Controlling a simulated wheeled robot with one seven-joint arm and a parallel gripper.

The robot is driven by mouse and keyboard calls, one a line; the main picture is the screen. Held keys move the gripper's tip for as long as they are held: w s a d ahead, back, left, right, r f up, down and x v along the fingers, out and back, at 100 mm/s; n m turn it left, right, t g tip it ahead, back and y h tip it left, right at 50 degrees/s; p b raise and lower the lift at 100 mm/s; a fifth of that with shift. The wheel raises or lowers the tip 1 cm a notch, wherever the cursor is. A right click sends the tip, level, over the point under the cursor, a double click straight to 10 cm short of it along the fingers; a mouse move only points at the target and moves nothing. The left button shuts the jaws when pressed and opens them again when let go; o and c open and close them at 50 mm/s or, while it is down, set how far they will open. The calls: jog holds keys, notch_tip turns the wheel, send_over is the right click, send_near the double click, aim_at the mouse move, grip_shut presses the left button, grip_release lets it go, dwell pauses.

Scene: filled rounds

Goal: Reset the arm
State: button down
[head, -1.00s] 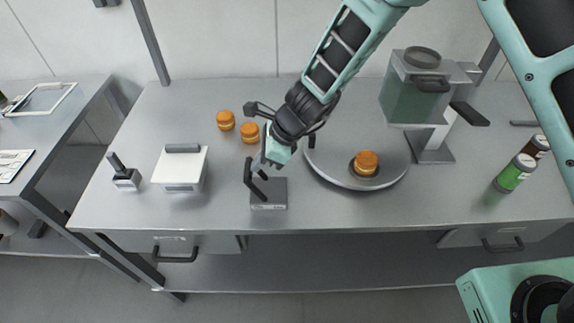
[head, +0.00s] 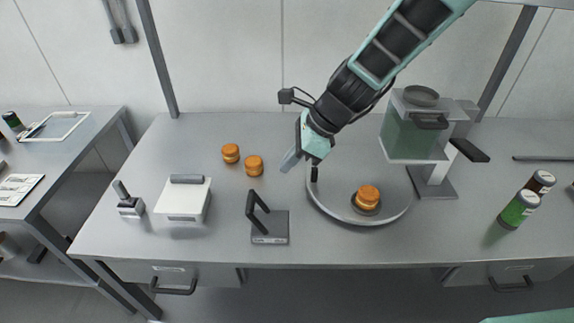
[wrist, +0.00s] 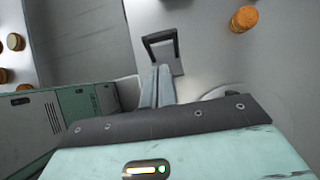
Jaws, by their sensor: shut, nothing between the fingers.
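My gripper (head: 289,161) is shut and empty. It hangs above the table, behind and to the right of the small grey stand with a black handle (head: 268,228) and left of the round grey tray (head: 330,206). In the wrist view the closed fingers (wrist: 157,84) point towards that stand (wrist: 172,62), apart from it as far as I can tell. The arm reaches in from the upper right.
Two orange rounds (head: 231,153) lie left of my gripper, and another round (head: 368,195) sits on the tray. A dispenser with a greenish container (head: 408,137) stands behind the tray. A white-topped box (head: 183,197), a small tool (head: 128,204) and jars (head: 518,209) flank these.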

dwell(0.4)
jog(key=s+d+f+n+h+b, duration=0.1)
jog(key=s+d+n+h+b, duration=0.2)
jog(key=s+n, duration=0.9)
jog(key=s+d+n+h+b, duration=0.2)
jog(key=s+d+n+b, duration=0.4)
jog(key=s+d+n, duration=0.4)
jog(key=s+n, duration=0.3)
jog(key=n, duration=0.1)
jog(key=shift+f+h+b, duration=0.4)
